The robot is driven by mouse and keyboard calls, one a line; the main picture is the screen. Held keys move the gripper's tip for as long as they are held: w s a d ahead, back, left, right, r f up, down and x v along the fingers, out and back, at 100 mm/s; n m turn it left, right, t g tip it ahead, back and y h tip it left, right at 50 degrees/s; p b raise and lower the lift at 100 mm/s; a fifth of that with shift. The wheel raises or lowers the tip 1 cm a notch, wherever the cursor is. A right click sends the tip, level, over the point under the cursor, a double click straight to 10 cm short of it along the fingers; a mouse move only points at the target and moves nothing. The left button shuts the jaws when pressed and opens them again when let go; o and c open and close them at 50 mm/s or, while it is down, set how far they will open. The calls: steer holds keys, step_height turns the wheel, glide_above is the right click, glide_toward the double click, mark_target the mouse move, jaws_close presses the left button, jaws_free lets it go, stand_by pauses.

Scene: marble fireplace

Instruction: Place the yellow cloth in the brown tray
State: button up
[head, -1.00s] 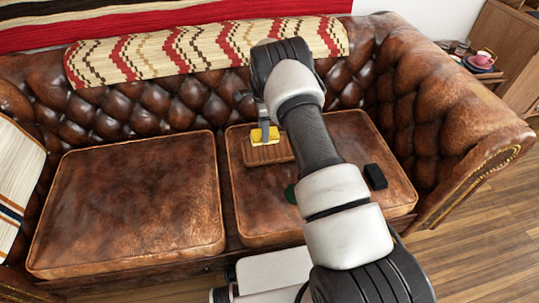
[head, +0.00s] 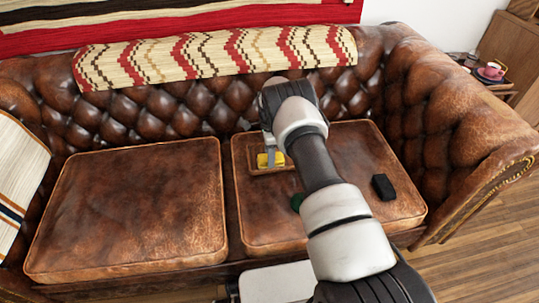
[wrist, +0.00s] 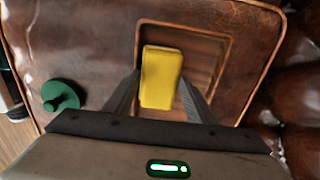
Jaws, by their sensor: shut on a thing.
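The yellow cloth (head: 270,160) is a small folded block; it also shows in the wrist view (wrist: 161,78). My gripper (wrist: 160,80) is shut on it, with one finger on each side. The brown wooden tray (wrist: 228,55) lies on the right sofa cushion, and its rim shows beside the cloth in the head view (head: 254,171). The cloth is over the left part of the tray's inside, low down. I cannot tell whether it touches the tray floor. My arm hides part of the tray in the head view.
A dark green round object (wrist: 60,95) lies on the cushion near the tray, partly behind my arm in the head view. A black box (head: 383,187) lies on the cushion's right side. The left cushion (head: 130,210) is clear. The tufted sofa back (head: 150,115) rises behind.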

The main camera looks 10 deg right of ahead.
steer(key=o, duration=0.9)
steer(key=shift+f, duration=0.1)
steer(key=shift+o, duration=0.2)
